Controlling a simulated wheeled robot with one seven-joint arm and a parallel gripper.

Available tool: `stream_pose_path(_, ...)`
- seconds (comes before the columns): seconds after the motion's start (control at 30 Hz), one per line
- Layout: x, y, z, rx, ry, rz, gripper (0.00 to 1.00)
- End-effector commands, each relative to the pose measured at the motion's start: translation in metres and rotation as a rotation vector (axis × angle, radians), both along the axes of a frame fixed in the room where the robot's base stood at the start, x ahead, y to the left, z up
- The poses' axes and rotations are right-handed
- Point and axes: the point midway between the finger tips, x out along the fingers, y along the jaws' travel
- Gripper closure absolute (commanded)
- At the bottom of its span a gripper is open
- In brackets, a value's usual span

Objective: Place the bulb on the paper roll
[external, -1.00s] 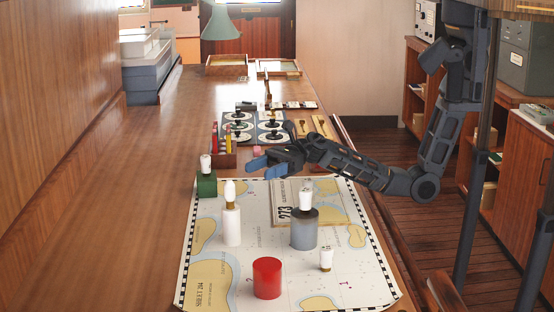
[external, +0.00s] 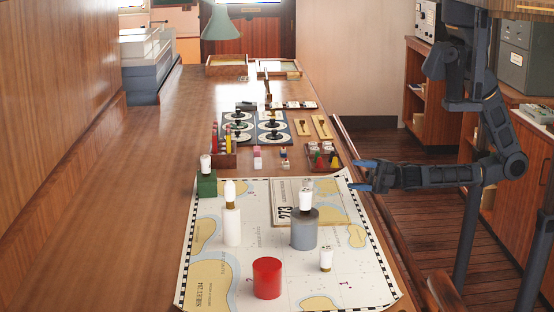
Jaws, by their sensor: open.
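A white upright cylinder, which looks like the paper roll (external: 232,228), stands on the left half of the chart. A slim pointed white bulb (external: 230,191) with a brass base stands upright on it. A rounder bulb (external: 305,199) stands on a grey cylinder (external: 304,231), and another (external: 205,163) on a green block (external: 206,184). A small white bulb (external: 326,258) stands on the chart, right of the red cylinder. My gripper (external: 362,175) is open and empty, fingers pointing left, by the table's right edge near the chart's top right corner, apart from every bulb.
The chart (external: 265,215) covers the near table. A red cylinder (external: 267,278) stands at its front. A rack with colored sticks (external: 223,150), small colored blocks (external: 258,157) and a divided tray (external: 323,157) lie beyond it. The table's left side is clear.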

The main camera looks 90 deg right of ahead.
Motion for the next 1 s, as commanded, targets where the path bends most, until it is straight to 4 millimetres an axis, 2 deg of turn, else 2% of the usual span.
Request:
stream_pose_path(0.03, -0.021, -0.008, -0.003, 0.103, 0.072, -0.016, 0.41)
stream_pose_path(0.2, -0.078, -0.034, -0.008, 0.491, 0.301, -0.089, 0.41)
stream_pose_path(0.4, -0.143, -0.057, -0.013, 0.946, 0.548, -0.206, 0.41)
stream_pose_path(0.5, -0.168, -0.063, -0.015, 1.134, 0.641, -0.265, 0.41)
stream_pose_path(0.6, -0.186, -0.066, -0.015, 1.269, 0.701, -0.309, 0.41)
stream_pose_path(0.7, -0.195, -0.067, -0.015, 1.347, 0.733, -0.335, 0.41)
stream_pose_path(1.0, -0.199, -0.067, -0.015, 1.379, 0.744, -0.344, 0.41)
